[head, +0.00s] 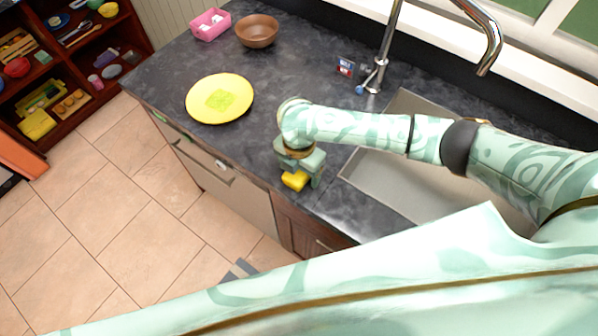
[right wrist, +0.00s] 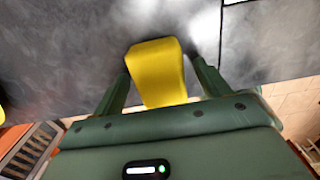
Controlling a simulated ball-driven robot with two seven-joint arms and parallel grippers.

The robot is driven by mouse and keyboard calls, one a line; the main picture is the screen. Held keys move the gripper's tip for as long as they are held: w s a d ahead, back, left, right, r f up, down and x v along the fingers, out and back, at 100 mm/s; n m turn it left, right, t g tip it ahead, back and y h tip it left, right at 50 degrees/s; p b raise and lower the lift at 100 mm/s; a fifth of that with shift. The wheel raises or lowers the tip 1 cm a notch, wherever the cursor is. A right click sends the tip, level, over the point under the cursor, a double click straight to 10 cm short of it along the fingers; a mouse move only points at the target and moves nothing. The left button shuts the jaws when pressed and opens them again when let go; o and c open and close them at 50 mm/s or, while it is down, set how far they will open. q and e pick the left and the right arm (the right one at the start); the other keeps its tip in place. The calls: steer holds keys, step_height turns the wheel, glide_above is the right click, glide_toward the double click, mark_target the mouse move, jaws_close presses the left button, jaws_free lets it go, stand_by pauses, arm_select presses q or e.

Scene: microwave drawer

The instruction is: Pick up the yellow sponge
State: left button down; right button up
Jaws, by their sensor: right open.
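The yellow sponge (head: 295,180) lies on the dark countertop near its front edge, left of the sink. My right gripper (head: 301,178) is over it, pointing down. In the right wrist view the sponge (right wrist: 157,72) sits between the two fingers of the right gripper (right wrist: 160,80), with a gap showing at least on the right side. The jaws are open. My left gripper is not in view.
A yellow plate (head: 240,107) with a green item on it stands left of my right arm. A brown bowl (head: 257,31) and a pink container (head: 210,25) are at the back left. The sink (head: 385,183) and faucet (head: 388,50) are to the right. A shelf unit (head: 75,45) stands across the floor.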

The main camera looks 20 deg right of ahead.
steer(key=c, duration=1)
steer(key=shift+r, duration=0.15)
steer(key=shift+r, duration=0.3)
step_height(320, 180, up, 3)
steer(key=shift+f+p, duration=0.15)
steer(key=shift+p, duration=0.55)
steer(key=s+d+r+p, duration=0.1)
steer(key=s+r, duration=0.2)
steer(key=s, duration=0.1)
steer(key=s+d+r+p, duration=0.1)
steer(key=s+r+p, duration=0.1)
steer(key=s, duration=0.3)
steer(key=s+d+r+p, duration=0.1)
steer(key=s+d+r, duration=0.1)
steer(key=s+r, duration=0.2)
steer(key=shift+s+r+p, duration=0.25)
steer(key=shift+p, duration=0.05)
steer(key=shift+o, duration=0.2)
steer(key=shift+w, duration=0.1)
